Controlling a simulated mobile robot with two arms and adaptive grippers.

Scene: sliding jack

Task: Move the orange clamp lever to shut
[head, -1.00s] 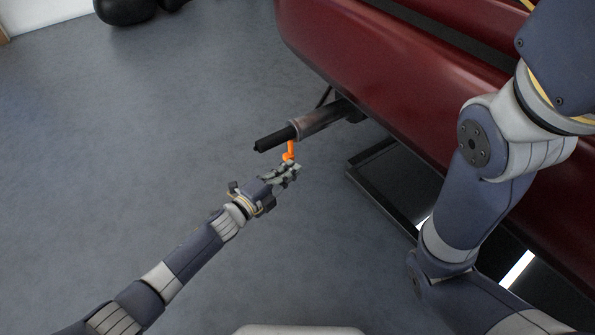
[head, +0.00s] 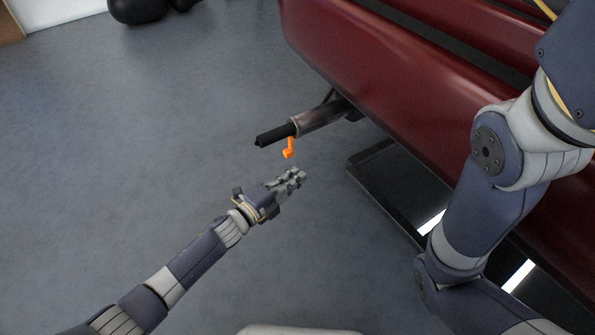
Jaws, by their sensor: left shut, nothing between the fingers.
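The orange clamp lever (head: 289,149) hangs down from the metal tube (head: 322,117), close to where the black rod (head: 272,136) comes out of it. The tube sticks out from under the dark red body. My left gripper (head: 299,177) is shut and empty. In the picture it is just below the lever, with a small gap of floor showing between them. My right arm shows at the right, but its gripper is out of the picture.
The dark red body (head: 370,60) fills the upper right. A black frame (head: 400,190) stands low beneath it. Black rounded objects (head: 138,8) lie at the far top left. The grey floor (head: 130,130) on the left is clear.

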